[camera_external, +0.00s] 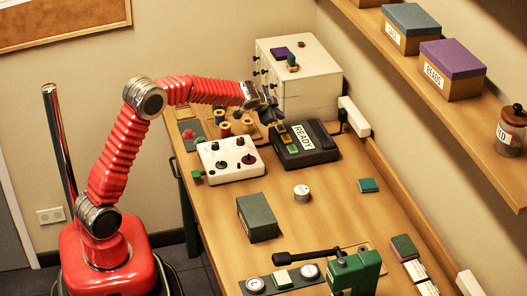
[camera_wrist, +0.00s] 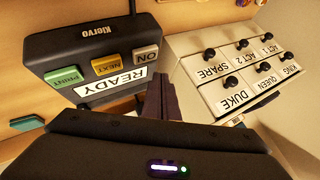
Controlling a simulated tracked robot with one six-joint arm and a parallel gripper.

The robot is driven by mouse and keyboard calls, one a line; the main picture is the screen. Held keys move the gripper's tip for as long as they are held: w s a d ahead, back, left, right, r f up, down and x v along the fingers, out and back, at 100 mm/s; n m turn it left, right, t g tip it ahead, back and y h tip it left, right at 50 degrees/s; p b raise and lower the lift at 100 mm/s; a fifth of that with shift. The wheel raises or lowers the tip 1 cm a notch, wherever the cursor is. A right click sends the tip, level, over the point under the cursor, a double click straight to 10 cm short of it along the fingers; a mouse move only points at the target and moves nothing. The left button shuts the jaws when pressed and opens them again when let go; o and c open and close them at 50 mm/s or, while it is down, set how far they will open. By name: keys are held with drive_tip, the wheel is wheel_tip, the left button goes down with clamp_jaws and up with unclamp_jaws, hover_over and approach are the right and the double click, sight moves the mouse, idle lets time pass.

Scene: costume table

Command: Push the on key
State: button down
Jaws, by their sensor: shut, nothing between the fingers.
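The dark label machine (camera_external: 318,152) stands on the table against the drawer cabinet's near side, and it fills the upper left of the wrist view (camera_wrist: 60,45). Its keys are a green PRINT key (camera_wrist: 65,77), an orange NEXT key (camera_wrist: 107,66) and a greyish-tan ON key (camera_wrist: 147,55). Its white display (camera_wrist: 112,88) reads READY. My gripper (camera_external: 272,117) is over the machine's key side. In the wrist view its dark fingers (camera_wrist: 160,82) are together and empty, with tips just below the ON key in the picture. I cannot tell whether they touch the machine.
A white cabinet with labelled drawers (camera_wrist: 235,75) stands close beside the fingers. A white control box with knobs (camera_external: 230,160) is left of the machine, with thread spools (camera_external: 224,128) behind it. A dark green box (camera_external: 257,218) stands nearer the front. A shelf (camera_external: 440,95) overhangs the right.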

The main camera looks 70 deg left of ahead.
drive_tip(key=shift+r, duration=2.25)
drive_tip(key=n+g, duration=0.1)
drive_tip(key=g, duration=0.1)
approach(278, 129)
drive_tip(key=a+f, duration=0.2)
drive_tip(key=a, duration=0.1)
drive_tip(key=s+d+f+n+h, duration=0.1)
drive_tip(key=s+d, duration=0.3)
drive_tip(key=s, duration=0.1)
drive_tip(key=s+d+r+h, duration=0.2)
drive_tip(key=s+d+r, duration=0.2)
drive_tip(key=s+d, duration=1)
drive_tip(key=s+d+r+h, duration=0.2)
drive_tip(key=s+d+r, duration=0.2)
drive_tip(key=s+d, duration=1)
drive_tip(key=shift+s, duration=2.4)
drive_tip(key=c, duration=2.5)
unclamp_jaws()
drive_tip(key=shift+r, duration=0.1)
